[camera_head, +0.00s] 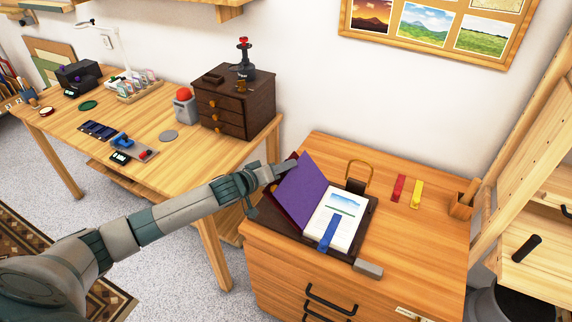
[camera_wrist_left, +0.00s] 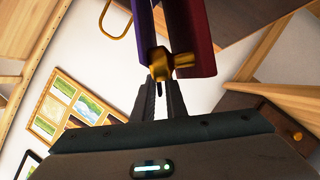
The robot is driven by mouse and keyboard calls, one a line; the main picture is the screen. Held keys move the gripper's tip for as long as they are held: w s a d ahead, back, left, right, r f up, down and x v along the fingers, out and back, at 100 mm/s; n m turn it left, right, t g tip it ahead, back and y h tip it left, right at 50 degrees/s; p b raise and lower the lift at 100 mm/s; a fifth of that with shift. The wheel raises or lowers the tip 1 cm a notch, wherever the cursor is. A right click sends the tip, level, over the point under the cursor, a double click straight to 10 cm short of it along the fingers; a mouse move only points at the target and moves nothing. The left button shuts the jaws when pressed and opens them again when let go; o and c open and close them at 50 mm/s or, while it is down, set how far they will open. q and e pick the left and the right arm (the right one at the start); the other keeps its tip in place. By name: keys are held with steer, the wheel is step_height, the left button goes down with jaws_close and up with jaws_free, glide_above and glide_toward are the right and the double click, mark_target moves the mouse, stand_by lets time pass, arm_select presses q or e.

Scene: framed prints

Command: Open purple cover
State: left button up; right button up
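The purple cover (camera_head: 301,190) stands raised and tilted to the left of a white page with a landscape picture (camera_head: 341,212). A blue ribbon (camera_head: 328,233) lies over the page. My left gripper (camera_head: 286,169) is at the cover's upper left edge. In the left wrist view the cover (camera_wrist_left: 185,28) shows edge-on with a maroon back. There a gold knob (camera_wrist_left: 160,66) at the cover's edge sits between the fingers of my left gripper (camera_wrist_left: 157,62), which look closed against it. The fingertips are partly hidden by the knob and cover. My right gripper is not in view.
The book rests on a dark base (camera_head: 365,213) on a wooden cabinet (camera_head: 420,235). A brass loop (camera_head: 359,165), red strip (camera_head: 398,188), yellow strip (camera_head: 417,193) and grey block (camera_head: 368,268) lie around it. A wooden desk (camera_head: 190,140) with a dark drawer box (camera_head: 240,105) stands left.

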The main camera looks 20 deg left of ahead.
arm_select(q)
steer(key=shift+w, duration=0.1)
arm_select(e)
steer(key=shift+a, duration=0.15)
arm_select(q)
jaws_close()
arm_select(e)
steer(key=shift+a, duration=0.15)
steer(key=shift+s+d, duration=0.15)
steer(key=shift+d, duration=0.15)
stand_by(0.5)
arm_select(q)
steer(key=shift+d, duration=0.1)
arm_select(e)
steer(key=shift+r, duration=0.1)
